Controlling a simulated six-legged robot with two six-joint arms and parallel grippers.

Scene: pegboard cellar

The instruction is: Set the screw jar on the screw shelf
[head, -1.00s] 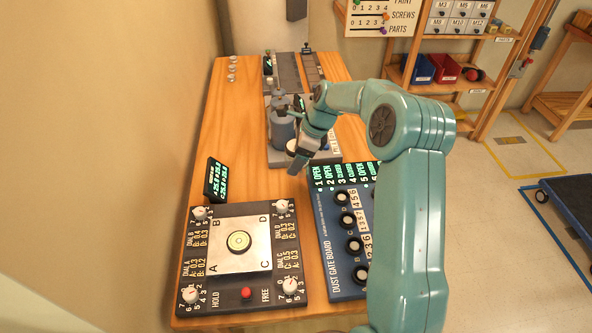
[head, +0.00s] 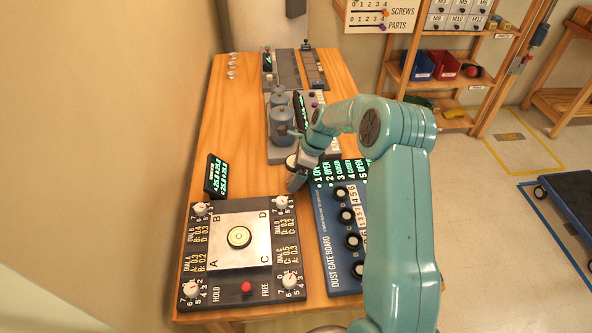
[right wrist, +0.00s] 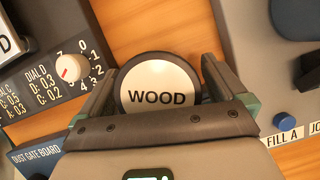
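A round jar (head: 291,160) with a white lid is at my right gripper (head: 297,180), over the table between the canister station and the dial board. In the right wrist view its lid reads "WOOD" (right wrist: 158,97), and the right gripper's fingers (right wrist: 158,85) sit close on both sides of it. The jar's body is hidden under the lid. A wooden shelf rack (head: 440,88) stands at the right back; I cannot read which of its boards is the screw shelf. My left gripper is not in view.
On the table are the dial board (head: 195,240), the dust gate board (head: 335,270) and a grey station with canisters (head: 282,125). The rack holds a blue bin (head: 420,67), a red bin (head: 446,68) and labelled drawers (head: 460,12). A blue cart (head: 570,200) stands on the floor at right.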

